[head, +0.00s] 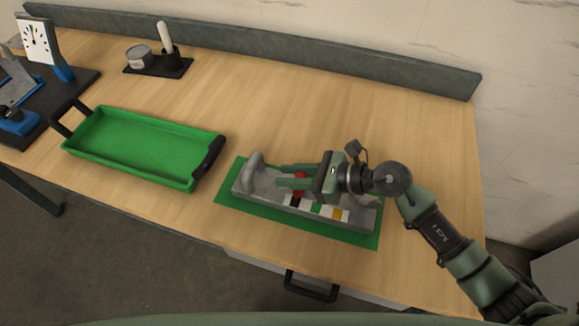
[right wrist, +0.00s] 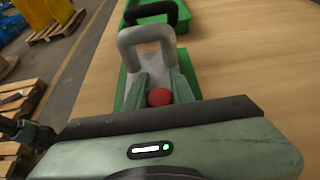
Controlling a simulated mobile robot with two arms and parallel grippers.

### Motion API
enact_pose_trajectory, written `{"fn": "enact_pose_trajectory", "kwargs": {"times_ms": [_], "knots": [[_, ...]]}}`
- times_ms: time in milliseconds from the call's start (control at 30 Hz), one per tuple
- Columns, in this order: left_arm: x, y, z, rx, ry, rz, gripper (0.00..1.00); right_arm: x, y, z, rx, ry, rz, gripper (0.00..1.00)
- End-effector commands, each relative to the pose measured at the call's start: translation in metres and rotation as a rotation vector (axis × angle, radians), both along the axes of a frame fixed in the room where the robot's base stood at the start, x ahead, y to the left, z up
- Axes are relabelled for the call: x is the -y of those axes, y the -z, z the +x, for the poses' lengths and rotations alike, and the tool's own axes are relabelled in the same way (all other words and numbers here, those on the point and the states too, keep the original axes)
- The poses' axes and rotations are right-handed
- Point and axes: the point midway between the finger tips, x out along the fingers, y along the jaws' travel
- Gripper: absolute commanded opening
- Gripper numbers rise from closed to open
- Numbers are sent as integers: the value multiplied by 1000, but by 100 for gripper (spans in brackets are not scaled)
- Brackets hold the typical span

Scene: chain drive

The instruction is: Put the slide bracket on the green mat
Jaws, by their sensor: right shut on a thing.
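A long grey bracket (head: 243,188), which I take to be the slide bracket, lies on the green mat (head: 224,203) at right of centre in the head view. It has an upright grey loop at its left end and a row of coloured squares along its front. My right gripper (head: 281,175) reaches over it from the right, its fingers on either side of a red round knob (head: 299,181). The knob (right wrist: 159,97) also shows between the fingers in the right wrist view, with the grey loop (right wrist: 147,37) beyond. The gripper hides part of the bracket. My left gripper is not in view.
An empty green tray (head: 135,143) with black handles stands left of the mat. A small black holder (head: 176,70) with a tin stands behind it. A dial gauge (head: 38,40) and blue-grey parts are at far left. Bare wood lies behind the mat.

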Motion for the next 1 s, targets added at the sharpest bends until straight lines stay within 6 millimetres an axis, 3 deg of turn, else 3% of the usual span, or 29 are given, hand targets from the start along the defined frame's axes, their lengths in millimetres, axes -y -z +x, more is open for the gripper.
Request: {"fn": "enact_pose_trajectory", "kwargs": {"times_ms": [333,367,400,433,800,1000], "knots": [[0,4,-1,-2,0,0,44,-1,0,1,6,1,6,0],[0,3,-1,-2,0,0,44,0,2,0,1,0,0,32],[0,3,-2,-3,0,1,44,0,2,0,1,0,0,43],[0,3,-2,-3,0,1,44,0,2,0,1,0,0,46],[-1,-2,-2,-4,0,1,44,0,-3,0,1,0,1,46],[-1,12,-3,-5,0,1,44,29,-9,-9,4,0,-5,46]]}}
